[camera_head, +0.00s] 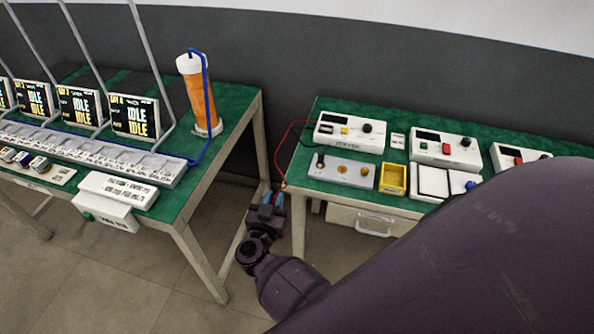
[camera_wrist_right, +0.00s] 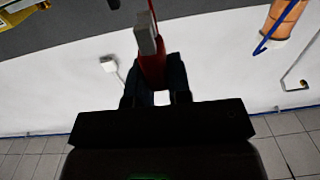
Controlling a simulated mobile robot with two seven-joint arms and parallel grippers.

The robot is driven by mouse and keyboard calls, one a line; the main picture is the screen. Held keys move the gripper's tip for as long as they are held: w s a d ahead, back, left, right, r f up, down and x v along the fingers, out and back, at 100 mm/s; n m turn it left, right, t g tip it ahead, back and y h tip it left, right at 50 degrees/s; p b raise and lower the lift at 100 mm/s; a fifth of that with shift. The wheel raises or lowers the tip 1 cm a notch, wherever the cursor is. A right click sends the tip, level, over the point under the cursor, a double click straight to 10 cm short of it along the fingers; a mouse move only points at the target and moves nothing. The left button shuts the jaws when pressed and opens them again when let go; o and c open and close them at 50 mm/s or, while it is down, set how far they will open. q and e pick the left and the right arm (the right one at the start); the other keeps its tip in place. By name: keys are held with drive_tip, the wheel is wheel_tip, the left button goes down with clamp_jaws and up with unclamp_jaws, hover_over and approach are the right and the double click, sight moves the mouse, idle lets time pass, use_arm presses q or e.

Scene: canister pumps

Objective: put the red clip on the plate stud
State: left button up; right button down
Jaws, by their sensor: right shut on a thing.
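My right gripper (camera_head: 272,199) is shut on the red clip (camera_head: 284,186), at the near left corner of the right table. In the right wrist view the red clip (camera_wrist_right: 152,68) stands between the fingers, with its grey jaw end pointing away from the gripper. A red lead runs from the clip up to a white box (camera_head: 350,131). A grey plate (camera_head: 328,175) lies on the green top, in front of that box and apart from the clip. It carries a dark post (camera_head: 321,160) and a brass-coloured stud (camera_head: 342,169). My left gripper is out of view.
A yellow tray (camera_head: 393,179) sits right of the plate. More white boxes (camera_head: 445,148) stand along the table. The left table (camera_head: 225,112) holds an orange canister (camera_head: 200,100) and several screens. A gap separates the tables. My large arm link covers the lower right.

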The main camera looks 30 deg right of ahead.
drive_tip(key=shift+s+d+f+m, duration=0.25)
drive_tip(key=shift+s+f+m, duration=0.05)
drive_tip(key=shift+s+f, duration=0.4)
drive_tip(key=shift+w+d, duration=0.1)
